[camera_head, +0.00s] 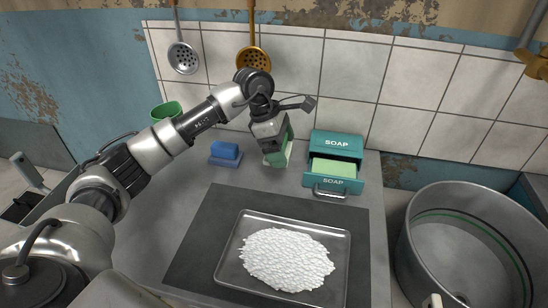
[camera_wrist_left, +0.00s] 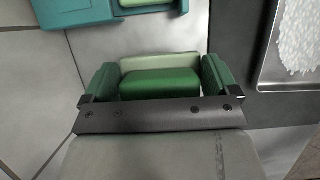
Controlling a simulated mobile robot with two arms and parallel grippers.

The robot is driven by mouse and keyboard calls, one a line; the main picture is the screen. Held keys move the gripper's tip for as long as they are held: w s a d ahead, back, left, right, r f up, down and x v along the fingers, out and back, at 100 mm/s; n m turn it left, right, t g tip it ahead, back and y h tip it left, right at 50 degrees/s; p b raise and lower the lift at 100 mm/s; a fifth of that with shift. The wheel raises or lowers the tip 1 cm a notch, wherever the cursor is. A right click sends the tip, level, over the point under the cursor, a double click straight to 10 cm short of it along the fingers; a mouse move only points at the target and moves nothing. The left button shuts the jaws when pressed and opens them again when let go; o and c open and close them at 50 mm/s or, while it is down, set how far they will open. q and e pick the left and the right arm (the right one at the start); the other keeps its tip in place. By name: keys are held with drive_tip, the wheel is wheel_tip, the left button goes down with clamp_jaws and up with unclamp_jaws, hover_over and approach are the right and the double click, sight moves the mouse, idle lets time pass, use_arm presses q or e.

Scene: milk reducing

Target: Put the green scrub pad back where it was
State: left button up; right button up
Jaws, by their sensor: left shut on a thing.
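My left gripper (camera_head: 274,140) points down over the back of the counter, between the blue scrub pad (camera_head: 225,153) and the teal soap box. It is shut on the green scrub pad (camera_head: 284,156), mostly hidden by the gripper in the head view. In the left wrist view the green scrub pad (camera_wrist_left: 160,84) sits between the two green fingers of the left gripper (camera_wrist_left: 160,78), with a paler green part beyond it. I cannot tell whether the pad touches the counter. My right gripper is not in view.
The teal soap box (camera_head: 336,145) has its drawer open with a pale green soap (camera_head: 334,168) inside. A metal tray (camera_head: 232,262) of white grains lies on a dark mat (camera_head: 200,240). A large metal pot (camera_head: 415,225) stands at right. A green cup (camera_head: 166,111) is behind my arm.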

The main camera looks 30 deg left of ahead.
use_arm(q)
drive_tip(key=shift+w+a+f, duration=0.3)
drive_tip(key=shift+a+f, duration=0.1)
drive_tip(key=shift+a, duration=0.15)
drive_tip(key=shift+w+a+f, duration=0.25)
drive_tip(key=shift+a+f, duration=0.1)
drive_tip(key=shift+a, duration=0.15)
drive_tip(key=shift+a+f, duration=0.15)
drive_tip(key=shift+a, duration=0.1)
drive_tip(key=shift+f, duration=0.25)
wheel_tip(320, 180, down, 3)
drive_tip(key=shift+f, duration=0.15)
drive_tip(key=shift+w+f, duration=0.1)
drive_tip(key=shift+f, duration=0.05)
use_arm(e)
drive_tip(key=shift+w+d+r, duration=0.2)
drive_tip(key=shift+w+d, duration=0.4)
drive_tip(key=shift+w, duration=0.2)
use_arm(q)
drive_tip(key=shift+f, duration=0.1)
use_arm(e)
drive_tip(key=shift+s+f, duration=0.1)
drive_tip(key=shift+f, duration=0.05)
use_arm(q)
drive_tip(key=o, duration=0.6)
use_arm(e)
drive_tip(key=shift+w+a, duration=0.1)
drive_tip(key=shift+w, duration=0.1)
